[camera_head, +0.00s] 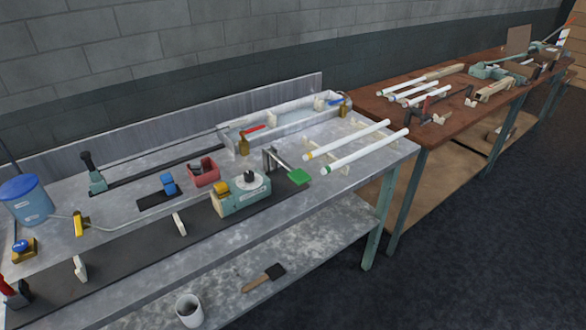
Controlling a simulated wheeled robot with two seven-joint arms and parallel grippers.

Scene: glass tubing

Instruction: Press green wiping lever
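The green wiping lever shows as a flat green pad (299,176) at the end of a thin metal arm. It sticks out from a grey bracket (269,159) on the metal bench, near the bench's front edge. A pale green machine (241,196) with a dark round top stands just left of it. Nothing touches the green pad from above. Neither of my grippers shows in the head view.
Two white tubes (366,149) lie on supports right of the lever. A red bin (204,171), a blue bucket (26,198) and a trough (285,119) stand on the bench (140,225). A brown table (440,128) adjoins at right. Dark floor (480,250) is clear in front.

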